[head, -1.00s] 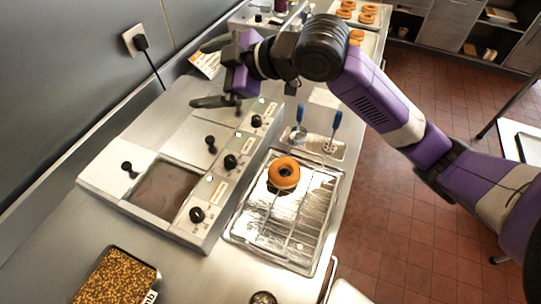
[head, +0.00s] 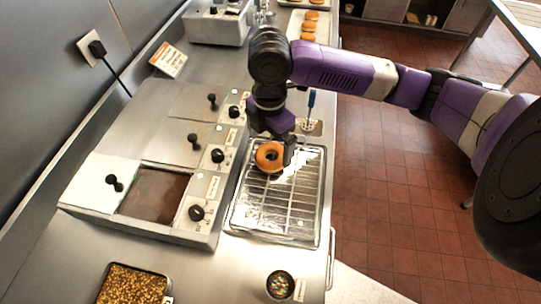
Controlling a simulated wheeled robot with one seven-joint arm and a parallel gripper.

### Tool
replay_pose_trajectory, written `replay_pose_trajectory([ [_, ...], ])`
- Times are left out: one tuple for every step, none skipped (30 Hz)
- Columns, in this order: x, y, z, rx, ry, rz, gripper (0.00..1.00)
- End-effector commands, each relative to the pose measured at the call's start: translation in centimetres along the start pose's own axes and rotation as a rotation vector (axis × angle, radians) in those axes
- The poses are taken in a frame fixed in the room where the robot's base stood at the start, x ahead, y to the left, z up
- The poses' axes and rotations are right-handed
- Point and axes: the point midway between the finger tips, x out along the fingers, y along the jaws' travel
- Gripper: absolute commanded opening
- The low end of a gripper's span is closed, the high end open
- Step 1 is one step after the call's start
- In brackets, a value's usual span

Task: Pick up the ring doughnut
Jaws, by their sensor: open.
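The ring doughnut (head: 267,160) is a golden-brown ring at the back of the wire rack tray (head: 285,221). My gripper (head: 275,143) is pointed down over the doughnut's back side, with its jaws open. One dark finger shows at the doughnut's right edge; the other finger is mostly hidden. I cannot tell whether a finger touches the doughnut. The gripper covers part of the doughnut's back edge.
A glaze unit with black knobs and an open brown well (head: 153,193) stands to the left. A tray of brown bits (head: 133,284) and a sprinkle bowl (head: 280,285) are in front. A blue-handled tool (head: 311,103) stands behind the rack. More doughnuts (head: 308,26) lie at the back.

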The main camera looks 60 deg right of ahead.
Motion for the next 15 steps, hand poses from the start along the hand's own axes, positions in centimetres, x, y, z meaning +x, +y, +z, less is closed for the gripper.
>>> replay_pose_trajectory([
  [0.3, 0.0, 0.1, 0.003, 0.0, -0.002, 1.0],
  [0.7, 0.0, 0.2, 0.004, 0.0, -0.003, 1.0],
  [1.2, 0.0, 0.4, 0.004, 0.0, -0.002, 1.0],
  [1.6, 0.0, 0.5, 0.004, 0.0, -0.003, 1.0],
  [2.1, 0.1, 0.6, 0.005, 0.001, -0.003, 1.0],
  [2.7, 0.1, 0.7, 0.004, 0.0, -0.002, 1.0],
  [3.2, 0.1, 0.6, 0.003, 0.002, -0.002, 1.0],
  [3.6, 0.1, 0.6, 0.003, 0.002, -0.001, 1.0],
  [4.0, 0.1, 0.7, 0.003, 0.0, -0.001, 1.0],
  [4.3, 0.1, 0.6, 0.002, 0.0, -0.001, 1.0],
  [4.5, 0.1, 0.6, 0.001, 0.001, 0.0, 1.0],
  [4.7, 0.2, 0.6, 0.002, 0.001, 0.001, 1.0],
  [4.8, 0.2, 0.6, 0.002, 0.001, 0.001, 1.0],
  [4.9, 0.2, 0.6, 0.002, 0.0, 0.002, 1.0],
  [4.9, 0.2, 0.7, 0.002, 0.0, 0.002, 1.0],
])
